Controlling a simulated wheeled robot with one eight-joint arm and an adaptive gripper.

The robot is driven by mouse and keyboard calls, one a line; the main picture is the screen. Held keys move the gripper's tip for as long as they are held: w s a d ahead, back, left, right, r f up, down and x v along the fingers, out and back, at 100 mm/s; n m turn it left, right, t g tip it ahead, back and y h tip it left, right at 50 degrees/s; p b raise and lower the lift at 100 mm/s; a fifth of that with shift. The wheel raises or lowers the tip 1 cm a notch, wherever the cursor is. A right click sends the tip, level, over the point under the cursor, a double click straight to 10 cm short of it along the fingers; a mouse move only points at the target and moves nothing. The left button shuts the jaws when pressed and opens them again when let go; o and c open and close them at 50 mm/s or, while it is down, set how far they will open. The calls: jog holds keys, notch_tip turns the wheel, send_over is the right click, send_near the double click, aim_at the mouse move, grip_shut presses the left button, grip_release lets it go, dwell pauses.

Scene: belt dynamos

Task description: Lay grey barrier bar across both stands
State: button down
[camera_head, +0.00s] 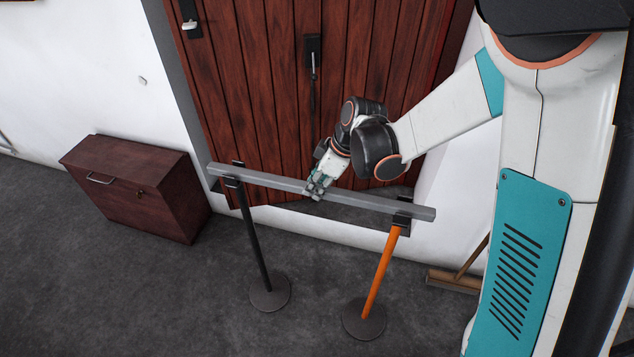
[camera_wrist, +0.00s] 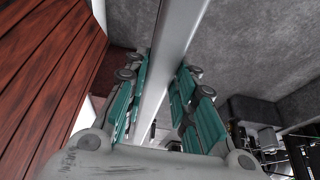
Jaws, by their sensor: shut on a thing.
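The grey barrier bar (camera_head: 268,181) spans between two upright stands in the head view. Its left end is at the black stand's (camera_head: 257,245) top bracket, and its right end is at the orange stand's (camera_head: 380,270) top bracket. Whether it rests fully in both brackets is hard to tell. My gripper (camera_head: 314,190) is shut on the bar near its middle. In the wrist view the bar (camera_wrist: 176,45) runs between the teal fingers of my gripper (camera_wrist: 160,95).
A wooden double door (camera_head: 265,95) stands right behind the bar. A dark red box (camera_head: 135,185) with a handle sits on the floor at left. A broom (camera_head: 455,281) lies near the wall at right. The grey floor in front of the stands is clear.

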jog(key=c, duration=1.2)
grip_release()
jog(key=shift+c, duration=0.2)
jog(key=v, duration=1.2)
jog(key=shift+a, duration=0.1)
jog(key=shift+r, duration=0.1)
